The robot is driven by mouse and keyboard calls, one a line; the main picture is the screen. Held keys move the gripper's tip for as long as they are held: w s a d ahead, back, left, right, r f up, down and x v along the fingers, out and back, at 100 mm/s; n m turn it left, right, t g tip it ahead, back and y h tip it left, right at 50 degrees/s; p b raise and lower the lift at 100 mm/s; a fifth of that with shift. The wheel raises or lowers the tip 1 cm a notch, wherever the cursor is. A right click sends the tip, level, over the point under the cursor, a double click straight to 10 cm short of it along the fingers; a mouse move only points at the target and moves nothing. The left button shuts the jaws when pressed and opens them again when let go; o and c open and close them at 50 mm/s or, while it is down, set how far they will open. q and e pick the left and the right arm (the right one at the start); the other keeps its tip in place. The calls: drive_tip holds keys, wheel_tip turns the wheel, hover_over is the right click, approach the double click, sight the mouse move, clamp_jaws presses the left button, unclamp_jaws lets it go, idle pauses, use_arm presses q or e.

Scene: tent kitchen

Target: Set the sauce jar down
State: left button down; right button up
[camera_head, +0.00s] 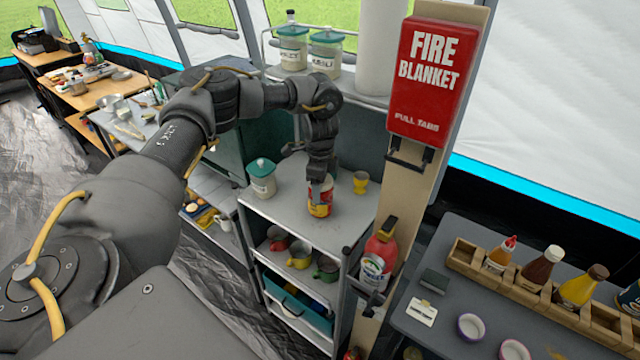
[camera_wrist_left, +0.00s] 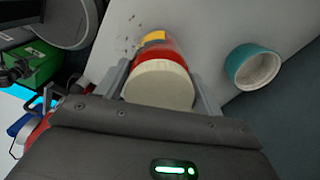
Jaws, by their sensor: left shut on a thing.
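The sauce jar (camera_head: 320,205) is red and yellow and upright at the top surface of the grey shelf cart (camera_head: 285,215). I cannot tell for sure whether its base touches that surface. My left gripper (camera_head: 320,184) comes down over the jar from above and is shut on it. In the left wrist view the jar's cream lid (camera_wrist_left: 158,86) and red body show between the two fingers (camera_wrist_left: 160,88). My right gripper is not in view.
A green-lidded canister (camera_head: 262,178) stands left of the jar, and a yellow cup (camera_head: 360,182) stands close on its right. The cart top is clear in front. A post with a fire blanket box (camera_head: 427,80) and an extinguisher (camera_head: 378,262) rises at the right.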

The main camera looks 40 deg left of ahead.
use_arm(q)
drive_tip(key=shift+s+d, duration=0.1)
drive_tip(key=shift+c, duration=1.2)
unclamp_jaws()
drive_tip(key=shift+f, duration=0.1)
drive_tip(key=shift+r, duration=0.65)
wheel_tip(320, 180, up, 11)
drive_tip(key=shift+b, duration=0.3)
